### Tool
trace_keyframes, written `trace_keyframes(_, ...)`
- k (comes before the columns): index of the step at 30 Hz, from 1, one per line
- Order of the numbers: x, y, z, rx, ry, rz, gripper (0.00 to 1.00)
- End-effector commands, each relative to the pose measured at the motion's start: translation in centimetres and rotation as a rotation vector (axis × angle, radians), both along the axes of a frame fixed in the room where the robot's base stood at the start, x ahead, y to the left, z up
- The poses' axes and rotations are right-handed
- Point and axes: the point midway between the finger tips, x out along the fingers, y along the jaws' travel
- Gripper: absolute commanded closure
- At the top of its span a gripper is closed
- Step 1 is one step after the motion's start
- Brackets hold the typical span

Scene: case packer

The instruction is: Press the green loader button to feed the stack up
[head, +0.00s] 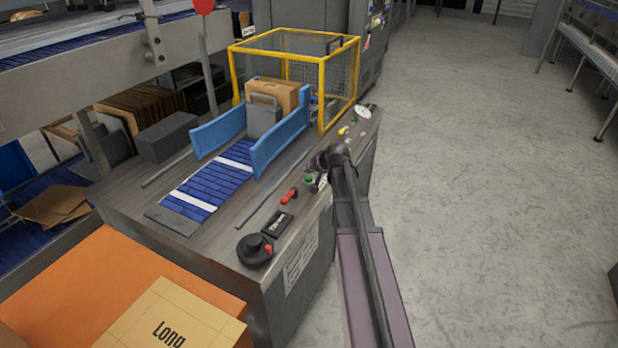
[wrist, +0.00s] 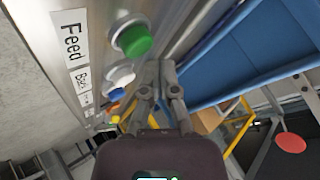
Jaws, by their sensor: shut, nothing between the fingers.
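The green loader button (wrist: 132,40) is a round green cap in a pale collar beside a label (wrist: 72,50) reading "Feed". In the head view the green button (head: 309,179) is small, on the right edge of the machine top. My gripper (wrist: 160,72) is shut and empty, with its fingertips a little to the right of and below the green button in the wrist view. In the head view my gripper (head: 320,163) is just above and right of the button, partly covering the panel. I see no clear contact with the button.
White (wrist: 119,77) and blue (wrist: 116,95) buttons sit close to the green one. A red handle (head: 289,195) and a black knob (head: 255,249) lie nearer on the panel. A blue guide wall (head: 280,135) and yellow cage (head: 323,95) stand beyond. Open floor is right.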

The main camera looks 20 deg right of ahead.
Motion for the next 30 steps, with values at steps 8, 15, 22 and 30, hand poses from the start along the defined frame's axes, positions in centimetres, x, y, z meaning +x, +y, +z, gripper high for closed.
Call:
trace_keyframes(8,-0.05,0.02,-0.57,0.000,0.000,0.000,1.00)
trace_keyframes(15,-0.10,0.02,-0.88,0.000,0.000,0.000,1.00)
trace_keyframes(22,-0.09,0.03,-0.83,0.000,0.000,0.000,1.00)
trace_keyframes(30,-0.08,0.05,-0.96,0.000,0.000,0.000,1.00)
